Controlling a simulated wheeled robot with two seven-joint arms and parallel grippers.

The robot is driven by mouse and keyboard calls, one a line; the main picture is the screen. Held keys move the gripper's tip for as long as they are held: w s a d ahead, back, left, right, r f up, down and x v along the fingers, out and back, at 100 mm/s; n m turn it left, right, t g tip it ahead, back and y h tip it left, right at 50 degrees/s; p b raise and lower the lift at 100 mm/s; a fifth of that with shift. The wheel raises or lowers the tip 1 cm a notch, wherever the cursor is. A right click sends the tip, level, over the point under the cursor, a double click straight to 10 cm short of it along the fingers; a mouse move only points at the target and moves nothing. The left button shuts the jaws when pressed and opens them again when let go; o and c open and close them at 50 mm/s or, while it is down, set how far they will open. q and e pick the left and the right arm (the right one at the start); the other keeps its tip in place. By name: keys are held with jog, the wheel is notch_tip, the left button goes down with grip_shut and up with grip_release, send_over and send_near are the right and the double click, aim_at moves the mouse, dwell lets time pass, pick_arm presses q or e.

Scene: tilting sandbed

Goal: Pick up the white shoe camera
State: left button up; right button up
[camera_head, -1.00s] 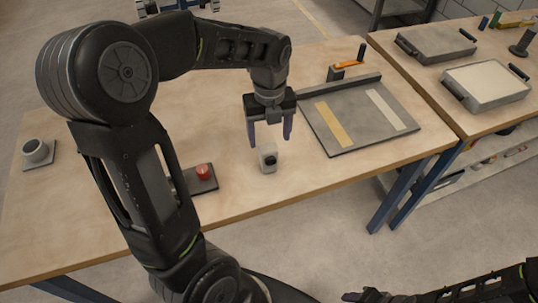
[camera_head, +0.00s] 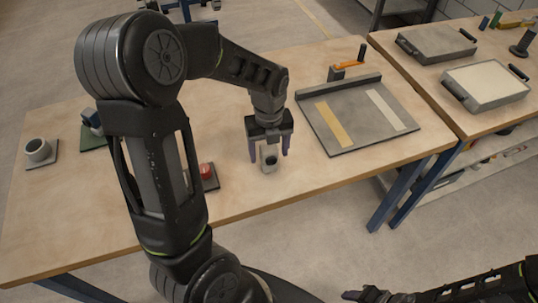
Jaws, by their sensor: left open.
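The white shoe camera (camera_head: 269,164) is a small pale block with a dark round lens. It stands on the wooden table (camera_head: 260,205) near the middle of the view. My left gripper (camera_head: 270,157) is open and points down, with its two fingers on either side of the camera's upper part. Whether the fingers touch it cannot be told. My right gripper (camera_head: 352,296) is only partly in view at the bottom edge, and its state is unclear.
A red button (camera_head: 206,170) on a dark base is partly hidden behind my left arm. A grey board (camera_head: 360,120) with yellow and white strips lies to the right. A cup on a plate (camera_head: 38,150) stands at far left. Trays (camera_head: 486,84) are on the other table.

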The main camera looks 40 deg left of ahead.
pick_arm(q)
jog(key=shift+c, duration=0.2)
dwell(0.3)
grip_shut()
dwell(0.6)
